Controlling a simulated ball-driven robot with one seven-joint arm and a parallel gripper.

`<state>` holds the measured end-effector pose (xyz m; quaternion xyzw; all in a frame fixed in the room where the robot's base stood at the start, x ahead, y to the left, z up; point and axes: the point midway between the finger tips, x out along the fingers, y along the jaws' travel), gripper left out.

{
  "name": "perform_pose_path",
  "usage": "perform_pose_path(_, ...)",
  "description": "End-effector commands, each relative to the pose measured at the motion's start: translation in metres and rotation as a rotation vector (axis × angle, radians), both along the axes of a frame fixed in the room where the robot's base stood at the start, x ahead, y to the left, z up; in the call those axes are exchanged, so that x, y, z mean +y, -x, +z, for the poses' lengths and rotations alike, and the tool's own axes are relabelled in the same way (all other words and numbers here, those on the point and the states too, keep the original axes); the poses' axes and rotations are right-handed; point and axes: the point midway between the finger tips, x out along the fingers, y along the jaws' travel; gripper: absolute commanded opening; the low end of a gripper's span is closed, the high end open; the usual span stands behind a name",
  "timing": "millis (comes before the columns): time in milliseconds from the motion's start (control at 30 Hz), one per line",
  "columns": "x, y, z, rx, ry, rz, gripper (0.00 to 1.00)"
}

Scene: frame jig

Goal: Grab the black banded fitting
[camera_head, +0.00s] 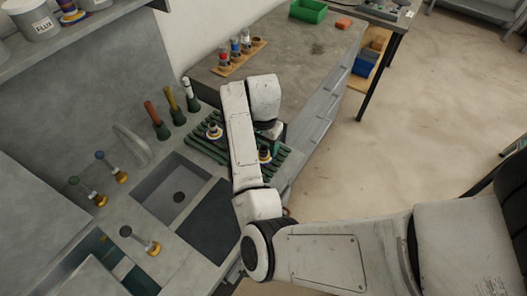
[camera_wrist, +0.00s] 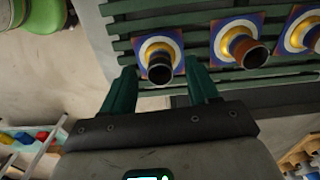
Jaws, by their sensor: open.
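The black banded fitting (camera_wrist: 160,68) shows in the wrist view as a dark open tube with a gold collar on a square blue-and-white base. It stands on the dark green slatted rack (camera_wrist: 287,80). My gripper (camera_wrist: 160,77) is open, with its two green fingers pointing toward this fitting, one on each side in the picture. I cannot tell how much depth separates them. A brown-tubed fitting (camera_wrist: 244,48) sits to its right, with another fitting (camera_wrist: 304,32) at the right edge. In the head view my arm hides much of the rack and most of my gripper.
In the head view, a sink (camera_head: 172,190) lies left of the rack, with a faucet (camera_head: 133,145) beside it. Several handled tools (camera_head: 173,103) stand behind the rack. A wooden holder (camera_head: 240,57) with bottles is on the far counter. Open floor lies to the right.

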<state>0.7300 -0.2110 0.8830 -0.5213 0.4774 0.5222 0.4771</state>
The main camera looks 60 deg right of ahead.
Motion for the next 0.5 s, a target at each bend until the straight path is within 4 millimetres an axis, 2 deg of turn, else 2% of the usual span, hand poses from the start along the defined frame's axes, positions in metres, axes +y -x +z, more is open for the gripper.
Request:
perform_pose_path(200,0.001,0.000,-0.023,0.000,0.000,0.002,0.60)
perform_pose_path(467,0.001,-0.001,-0.026,-0.001,0.000,0.001,0.60)
perform_pose_path(500,0.001,-0.001,-0.026,-0.001,0.000,0.001,0.56)
